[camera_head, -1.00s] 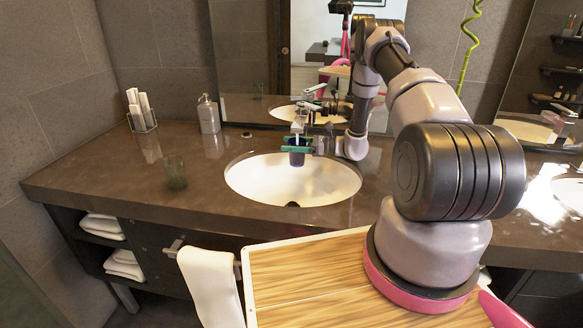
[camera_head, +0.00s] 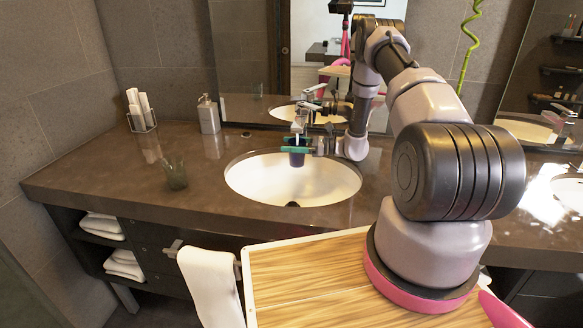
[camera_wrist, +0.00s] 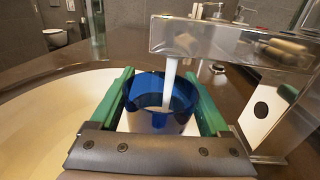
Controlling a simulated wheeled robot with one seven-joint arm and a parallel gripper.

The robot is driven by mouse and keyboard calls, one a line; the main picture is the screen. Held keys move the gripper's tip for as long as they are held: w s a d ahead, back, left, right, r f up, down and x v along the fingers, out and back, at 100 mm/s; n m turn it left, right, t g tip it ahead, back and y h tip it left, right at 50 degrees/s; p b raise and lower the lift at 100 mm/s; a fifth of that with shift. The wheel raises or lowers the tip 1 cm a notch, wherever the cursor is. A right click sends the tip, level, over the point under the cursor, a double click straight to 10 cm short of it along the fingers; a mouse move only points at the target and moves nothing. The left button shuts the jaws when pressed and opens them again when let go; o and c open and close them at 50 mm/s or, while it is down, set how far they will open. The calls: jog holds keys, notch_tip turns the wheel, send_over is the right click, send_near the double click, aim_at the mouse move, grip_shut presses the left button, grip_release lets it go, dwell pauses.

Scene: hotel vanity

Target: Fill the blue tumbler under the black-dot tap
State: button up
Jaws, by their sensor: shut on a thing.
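The blue tumbler (camera_wrist: 160,120) is upright in my gripper (camera_wrist: 162,98), whose green fingers are shut on its two sides. In the head view the tumbler (camera_head: 297,159) is held over the back part of the sink basin, and my gripper (camera_head: 297,148) reaches it from the right. The chrome tap (camera_wrist: 215,38) has a black dot on a white patch on its body. A pale stream of water (camera_wrist: 169,80) falls from its spout into the tumbler. Pale liquid shows inside; its exact level is hard to tell.
The white basin (camera_head: 250,180) lies below the tumbler. A clear glass (camera_head: 174,175) stands on the counter to the left. A soap dispenser (camera_head: 208,115) and a holder with rolled towels (camera_head: 140,111) stand further back. A second sink (camera_head: 570,192) is at the right.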

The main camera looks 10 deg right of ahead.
jog(key=s+a, duration=0.3)
jog(key=s, duration=0.4)
jog(key=shift+s, duration=0.3)
jog(key=shift+a, duration=0.1)
notch_tip(320, 180, up, 9)
jog(key=s+a, duration=0.1)
jog(key=s, duration=0.1)
jog(key=shift+s+f, duration=0.15)
jog(key=shift+s, duration=0.25)
dwell(0.3)
dwell(0.7)
